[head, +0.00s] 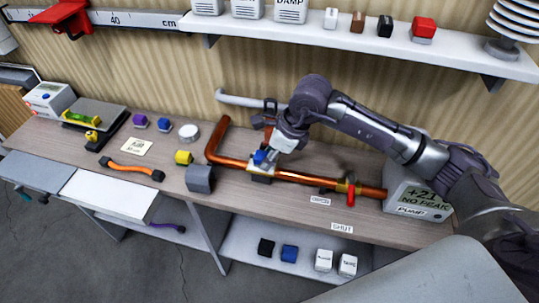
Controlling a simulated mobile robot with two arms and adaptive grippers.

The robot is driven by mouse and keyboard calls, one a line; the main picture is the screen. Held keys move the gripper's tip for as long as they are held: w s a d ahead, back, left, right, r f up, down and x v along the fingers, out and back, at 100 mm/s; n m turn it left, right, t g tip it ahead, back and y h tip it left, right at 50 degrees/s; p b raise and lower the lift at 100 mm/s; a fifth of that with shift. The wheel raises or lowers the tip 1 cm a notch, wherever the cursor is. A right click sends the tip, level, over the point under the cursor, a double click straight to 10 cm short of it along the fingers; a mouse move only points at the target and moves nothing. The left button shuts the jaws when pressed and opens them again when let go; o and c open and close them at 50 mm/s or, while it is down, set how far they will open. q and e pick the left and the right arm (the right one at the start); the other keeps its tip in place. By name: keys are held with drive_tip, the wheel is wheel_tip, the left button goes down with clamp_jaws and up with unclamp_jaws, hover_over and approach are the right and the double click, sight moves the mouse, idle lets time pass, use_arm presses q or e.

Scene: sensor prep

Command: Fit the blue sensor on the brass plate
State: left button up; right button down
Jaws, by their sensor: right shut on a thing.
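My right gripper (271,152) reaches down over the copper pipe from the right. It is shut on the blue sensor (260,157), a small blue piece partly hidden by the fingers. The brass plate (253,169) is a small pale yellowish patch on the pipe, just under the sensor. The sensor is at or just above the plate; I cannot tell whether they touch. My left gripper is not in view.
The copper pipe (222,160) runs along the bench to a pump box (418,199), with a red-handled valve (350,195). A grey block (199,178) and yellow piece (184,157) stand left. A shelf (370,40) hangs above.

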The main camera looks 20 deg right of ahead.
drive_tip(key=c, duration=0.7)
unclamp_jaws()
drive_tip(key=o, duration=0.5)
drive_tip(key=shift+c, duration=0.2)
drive_tip(key=shift+r, duration=0.1)
drive_tip(key=shift+r+p, duration=1.75)
drive_tip(key=shift+r, duration=1.65)
drive_tip(key=shift+s+f, duration=0.1)
